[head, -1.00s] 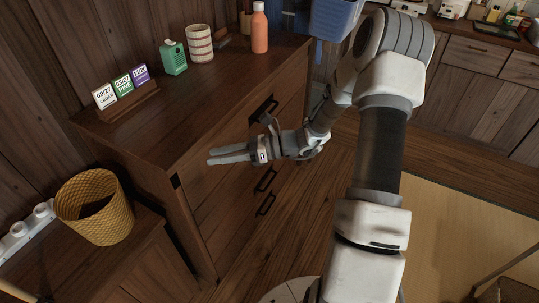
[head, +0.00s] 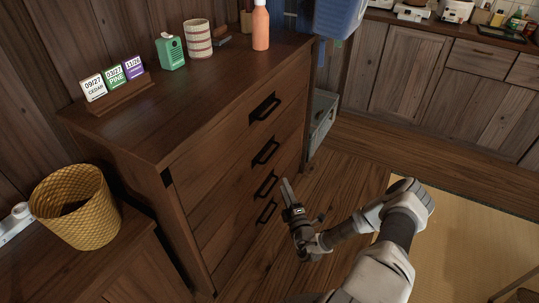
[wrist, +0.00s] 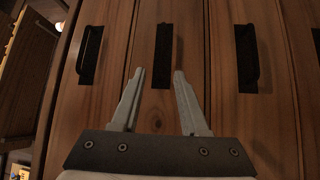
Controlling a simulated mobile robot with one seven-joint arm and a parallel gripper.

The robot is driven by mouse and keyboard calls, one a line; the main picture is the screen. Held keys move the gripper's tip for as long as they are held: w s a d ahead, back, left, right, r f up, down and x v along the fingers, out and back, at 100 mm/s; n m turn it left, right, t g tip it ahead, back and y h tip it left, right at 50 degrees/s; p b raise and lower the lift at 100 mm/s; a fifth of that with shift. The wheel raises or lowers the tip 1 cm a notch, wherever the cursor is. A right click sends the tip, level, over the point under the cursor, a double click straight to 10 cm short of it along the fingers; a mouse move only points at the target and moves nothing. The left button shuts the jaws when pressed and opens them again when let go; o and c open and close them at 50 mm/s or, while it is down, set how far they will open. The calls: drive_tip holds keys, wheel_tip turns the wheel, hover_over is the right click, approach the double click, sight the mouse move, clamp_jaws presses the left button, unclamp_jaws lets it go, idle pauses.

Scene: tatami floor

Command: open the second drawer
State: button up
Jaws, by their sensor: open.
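A dark brown wooden dresser (head: 190,215) has drawers stacked in its front, each with a dark handle, and all look closed. The second handle from the top (head: 266,151) is in clear view in the head view. My gripper (head: 286,190) is open and empty, in front of the drawer fronts. In the head view its tips overlap the area beside the third handle (head: 267,184). In the wrist view, turned sideways, my open fingers (wrist: 158,75) point at one handle (wrist: 163,55), with other handles on both sides. No contact is visible; the exact gap is unclear.
The dresser top carries date cards (head: 114,81), a green box (head: 171,51), a striped cup (head: 197,38) and an orange bottle (head: 261,26). A woven basket (head: 77,207) stands on a low cabinet at left. The wooden floor (head: 335,180) before the dresser is clear.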

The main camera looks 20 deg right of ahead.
sight(272, 153)
drive_tip(key=w+b, duration=0.1)
drive_tip(key=w, duration=0.4)
drive_tip(key=w+d+r+b, duration=0.1)
drive_tip(key=w+b, duration=0.1)
drive_tip(key=w, duration=0.4)
drive_tip(key=w+d+r+b, duration=0.1)
drive_tip(key=w+b, duration=0.1)
drive_tip(key=w, duration=0.4)
drive_tip(key=shift+d, duration=0.2)
clamp_jaws()
idle(0.8)
